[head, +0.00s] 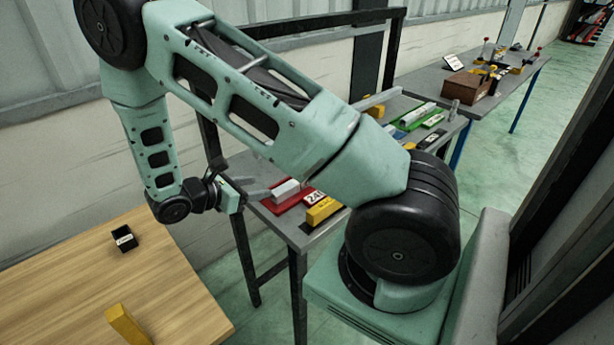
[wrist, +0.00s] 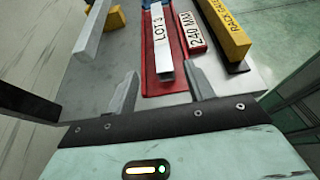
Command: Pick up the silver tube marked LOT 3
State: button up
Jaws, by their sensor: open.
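The silver tube marked LOT 3 (wrist: 160,40) lies lengthwise on a red mat (wrist: 150,75) in the wrist view. Its near end points toward my gripper (wrist: 158,88). My gripper is open, with one finger on each side of the line of the tube and nothing held between them. In the head view my gripper (head: 250,190) is at the left end of the grey bench, beside the silver tube (head: 285,190) on the red mat (head: 272,206). I cannot tell the exact height of the fingers above the bench.
Right of the tube lie a 240 MM plate (wrist: 190,32) and a yellow RACK GAUGE block (wrist: 222,28). Left of it is a grey bar (wrist: 93,30). A wooden table (head: 110,270) holds a small black box (head: 124,238) and a yellow block (head: 127,325).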

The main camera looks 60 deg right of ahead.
jog(key=p, duration=0.2)
send_near(294, 182)
jog(key=x, duration=0.2)
jog(key=shift+d+f, duration=0.1)
jog(key=shift+d, duration=0.3)
jog(key=p+x, duration=0.2)
jog(key=x, duration=0.2)
jog(key=shift+s+d+f+p, duration=0.15)
jog(key=shift+s+d+p, duration=0.1)
jog(key=shift+d+p, duration=0.05)
jog(key=shift+d+f, duration=0.25)
jog(key=shift+d, duration=0.1)
grip_shut()
